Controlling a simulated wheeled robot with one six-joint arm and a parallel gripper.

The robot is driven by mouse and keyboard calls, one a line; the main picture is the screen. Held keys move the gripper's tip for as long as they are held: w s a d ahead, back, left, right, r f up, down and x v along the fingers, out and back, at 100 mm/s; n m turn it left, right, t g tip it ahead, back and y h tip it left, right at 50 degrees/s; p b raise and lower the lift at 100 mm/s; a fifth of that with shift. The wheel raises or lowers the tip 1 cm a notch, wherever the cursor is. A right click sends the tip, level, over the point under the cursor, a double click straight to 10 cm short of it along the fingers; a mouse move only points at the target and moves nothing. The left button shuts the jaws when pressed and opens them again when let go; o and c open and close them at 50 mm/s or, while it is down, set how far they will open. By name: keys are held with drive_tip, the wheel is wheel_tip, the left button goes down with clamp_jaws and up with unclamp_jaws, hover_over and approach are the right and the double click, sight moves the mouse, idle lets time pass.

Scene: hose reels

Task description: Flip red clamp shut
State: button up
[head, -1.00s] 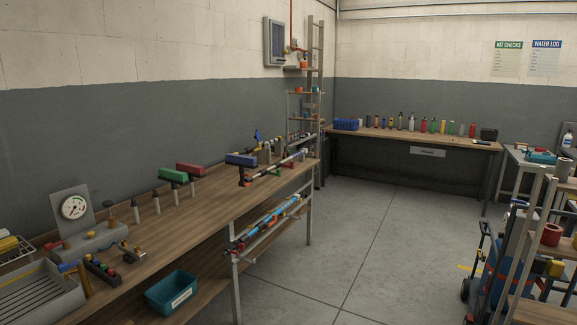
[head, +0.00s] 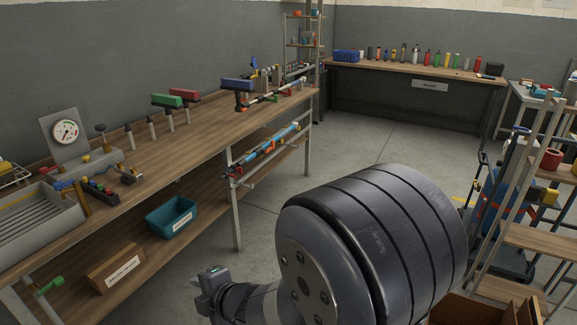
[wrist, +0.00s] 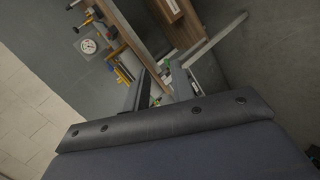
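A red block-shaped piece (head: 184,95) stands on a thin post on the long wooden bench (head: 205,125), between a green one (head: 167,101) and a blue one (head: 237,85). It may be the red clamp; at this size I cannot tell whether it is open or shut. My arm fills the lower middle of the head view, in front of the bench and well short of the red piece. In the wrist view my gripper's two fingers (wrist: 160,82) stand apart with nothing between them. The wrist view looks towards the gauge end of the bench.
A dial gauge (head: 65,133) and a grey tray (head: 40,225) stand at the bench's left end. A teal bin (head: 171,215) and a cardboard box (head: 116,268) sit on the lower shelf. A wooden shelf rack (head: 540,237) is at right.

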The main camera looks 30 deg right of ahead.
drive_tip(key=w+a+n+t+y+b, duration=0.1)
drive_tip(key=w, duration=0.1)
drive_tip(key=w+a+n+t+y+b, duration=0.1)
drive_tip(key=w+a+n+y, duration=0.1)
drive_tip(key=shift+a+r+t, duration=0.2)
drive_tip(key=shift+a+t, duration=0.1)
drive_tip(key=c, duration=0.4)
drive_tip(key=shift+w+a+r+n+t+y+b, duration=0.35)
drive_tip(key=shift+n+t+y, duration=0.2)
drive_tip(key=shift+y, duration=0.25)
clamp_jaws()
drive_tip(key=shift+w+r+n, duration=0.15)
drive_tip(key=shift+r+n, duration=0.1)
drive_tip(key=shift+r, duration=0.05)
